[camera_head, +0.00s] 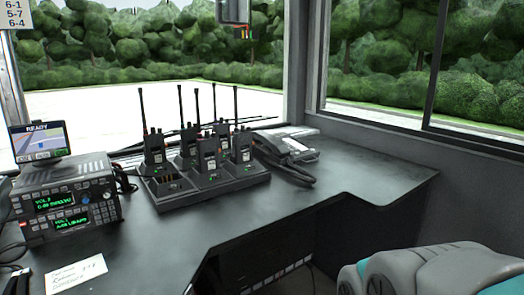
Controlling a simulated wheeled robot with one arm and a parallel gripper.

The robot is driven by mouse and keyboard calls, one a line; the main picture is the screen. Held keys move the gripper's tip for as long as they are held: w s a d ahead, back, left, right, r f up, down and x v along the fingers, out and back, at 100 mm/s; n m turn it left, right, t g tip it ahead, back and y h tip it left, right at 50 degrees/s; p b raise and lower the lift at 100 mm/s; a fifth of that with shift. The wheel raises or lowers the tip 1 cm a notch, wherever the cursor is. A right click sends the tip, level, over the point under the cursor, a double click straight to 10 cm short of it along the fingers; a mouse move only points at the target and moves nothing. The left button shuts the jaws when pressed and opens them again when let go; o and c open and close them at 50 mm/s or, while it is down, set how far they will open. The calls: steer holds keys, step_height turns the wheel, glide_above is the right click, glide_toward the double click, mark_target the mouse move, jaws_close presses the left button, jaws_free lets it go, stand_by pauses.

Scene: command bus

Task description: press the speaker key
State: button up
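A desk phone (298,147) with a dark handset (283,160) lies on the dark desk, right of the middle, behind and right of the radio charger. Its keys are too small to make out, so I cannot tell which one is the speaker key. The handset covers the phone's left side. My gripper is not in view.
Several handheld radios with upright antennas stand in a black charger (208,190) left of the phone. A radio console (66,199) with green displays and a small screen (40,141) stand at left. A paper note (76,275) lies in front. The desk (375,172) right of the phone is clear.

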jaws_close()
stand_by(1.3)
